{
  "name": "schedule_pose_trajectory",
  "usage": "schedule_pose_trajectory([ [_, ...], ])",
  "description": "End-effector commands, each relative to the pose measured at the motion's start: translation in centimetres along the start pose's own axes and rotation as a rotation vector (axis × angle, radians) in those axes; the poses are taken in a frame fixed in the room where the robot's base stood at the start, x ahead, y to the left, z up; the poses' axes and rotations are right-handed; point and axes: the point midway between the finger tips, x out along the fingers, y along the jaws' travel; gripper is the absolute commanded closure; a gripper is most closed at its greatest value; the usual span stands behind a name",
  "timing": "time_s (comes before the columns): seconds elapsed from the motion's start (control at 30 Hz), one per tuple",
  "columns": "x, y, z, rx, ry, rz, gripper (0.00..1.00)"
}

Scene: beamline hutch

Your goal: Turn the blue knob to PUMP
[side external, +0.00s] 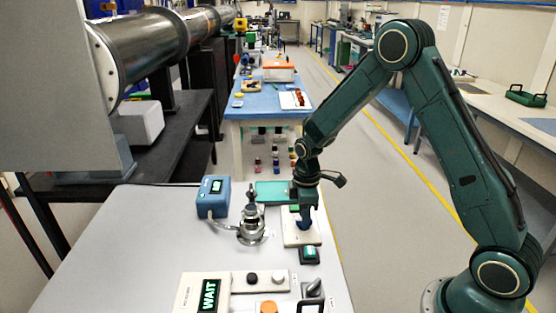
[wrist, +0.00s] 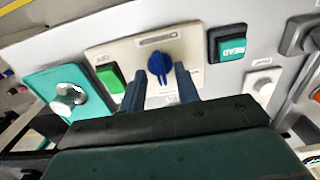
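The blue knob (wrist: 160,68) sits on a beige panel (wrist: 128,52); its grip bar runs roughly up and down in the wrist view. A green light or button (wrist: 110,80) is beside it on the panel. The panel lettering is too blurred to read, so I cannot tell which position the knob points to. My gripper (wrist: 161,84) is open, with its two blue fingers apart on either side of the knob's near end; contact is not clear. In the side view my gripper (side external: 304,222) points down over the panel (side external: 290,240) and hides the knob.
A small display (wrist: 232,45) reading READ is beside the panel. A teal plate (side external: 272,192), a metal vessel (side external: 251,232) and a blue box (side external: 212,196) stand close by. A box with a WAIT display (side external: 208,295) is at the front.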

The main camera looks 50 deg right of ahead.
Motion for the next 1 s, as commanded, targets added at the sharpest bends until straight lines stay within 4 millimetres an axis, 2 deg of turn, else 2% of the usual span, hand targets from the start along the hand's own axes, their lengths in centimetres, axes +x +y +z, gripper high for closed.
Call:
schedule_pose_trajectory([
  [0.17, 0.78, -0.02, 0.01, 0.0, 0.0, 0.0, 0.68],
  [0.43, 0.87, -0.02, 0.01, 0.0, 0.0, 0.0, 0.68],
  [0.47, 0.86, -0.02, 0.01, 0.0, 0.0, 0.0, 0.7],
  [0.6, 0.85, -0.02, 0.01, 0.0, 0.0, 0.0, 0.98],
  [0.63, 0.84, -0.02, 0.01, 0.0, 0.0, 0.0, 1.0],
  [1.0, 0.82, -0.02, 0.01, 0.022, 0.0, 0.0, 1.0],
])
